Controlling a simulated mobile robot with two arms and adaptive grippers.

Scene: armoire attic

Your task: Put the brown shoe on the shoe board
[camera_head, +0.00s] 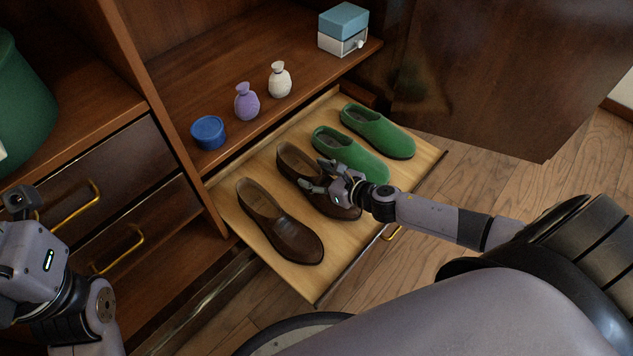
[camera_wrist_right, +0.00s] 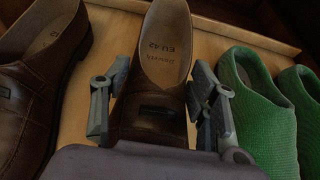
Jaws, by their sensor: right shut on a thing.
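The shoe board (camera_head: 325,275) is a light wooden pull-out board under the armoire. A brown shoe (camera_head: 292,161) is on it, between another brown shoe (camera_head: 283,228) and the green shoes. My right gripper (camera_head: 316,177) is shut on this middle brown shoe. In the right wrist view its fingers (camera_wrist_right: 158,105) lie on both sides of the shoe (camera_wrist_right: 166,45), whose open heel end points away. The shoe appears to rest on the board; any small gap is hidden. Of my left arm only the wrist part shows at the left edge; its fingers are out of view.
Two green shoes (camera_head: 350,152) (camera_head: 378,131) stand on the board's far side. On the shelf above are a blue tin (camera_head: 208,132), a purple vase (camera_head: 246,102), a white vase (camera_head: 279,81) and a small box (camera_head: 343,30). Closed drawers (camera_head: 115,180) with gold handles are at left.

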